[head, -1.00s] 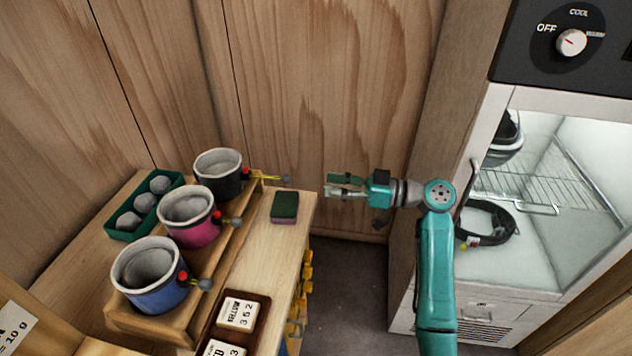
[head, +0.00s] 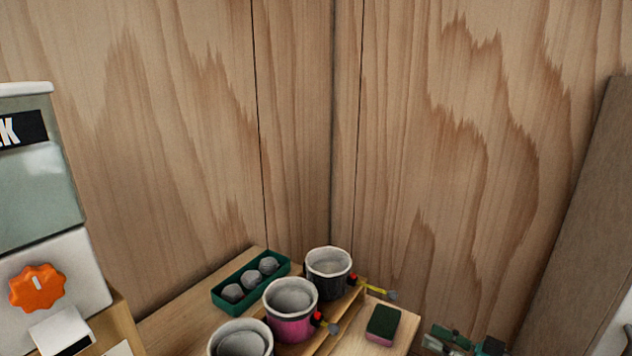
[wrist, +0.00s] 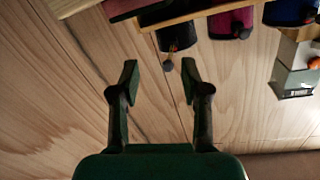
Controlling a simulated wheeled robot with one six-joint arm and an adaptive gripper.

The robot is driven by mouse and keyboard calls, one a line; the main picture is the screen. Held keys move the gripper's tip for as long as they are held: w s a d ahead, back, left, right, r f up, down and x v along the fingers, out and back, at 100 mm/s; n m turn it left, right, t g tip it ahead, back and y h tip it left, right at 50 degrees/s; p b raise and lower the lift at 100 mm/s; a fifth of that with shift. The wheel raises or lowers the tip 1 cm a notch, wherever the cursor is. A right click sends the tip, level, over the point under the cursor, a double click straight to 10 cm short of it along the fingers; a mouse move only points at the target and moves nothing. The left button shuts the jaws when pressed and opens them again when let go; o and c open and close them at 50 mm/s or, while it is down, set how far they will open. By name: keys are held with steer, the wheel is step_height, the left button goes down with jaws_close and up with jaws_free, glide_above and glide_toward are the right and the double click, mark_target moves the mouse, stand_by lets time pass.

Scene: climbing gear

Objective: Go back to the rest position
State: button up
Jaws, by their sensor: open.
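My gripper (head: 447,340) shows at the bottom edge of the head view, to the right of the wooden bench. Most of my arm is out of that view. In the wrist view my gripper (wrist: 158,82) is open, with its two fingers apart and nothing between them. Beyond the fingertips are the wood-panelled wall and, at the top of the picture, a dark chalk bag (wrist: 178,36).
On the bench stand a black bag (head: 328,264), a pink bag (head: 292,325) and a blue-grey-topped bag (head: 240,340). A green tray (head: 222,300) holds grey balls. A green-topped sponge (head: 383,322) lies near my gripper. A dispenser with an orange knob (head: 38,287) stands left.

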steer(key=s+a+f+m+t+h, duration=0.1)
steer(key=s+a+f+m+h, duration=0.25)
steer(key=f, duration=0.65)
steer(key=s+a+f+m+h, duration=0.2)
steer(key=s+f+m+h, duration=0.15)
steer(key=s+f, duration=0.4)
steer(key=s+a+f+m+h, duration=0.25)
steer(key=s+f+h, duration=0.2)
steer(key=s, duration=0.55)
steer(key=s+r+h, duration=0.2)
steer(key=s, duration=1.2)
steer(key=s+a+r+n+t, duration=0.1)
steer(key=s+r+n, duration=0.2)
steer(key=s+r, duration=0.7)
steer(key=shift+a+r+t+y, duration=0.2)
steer(key=shift+r+t+y, duration=0.15)
steer(key=shift+r+t, duration=0.1)
steer(key=shift+s, duration=0.1)
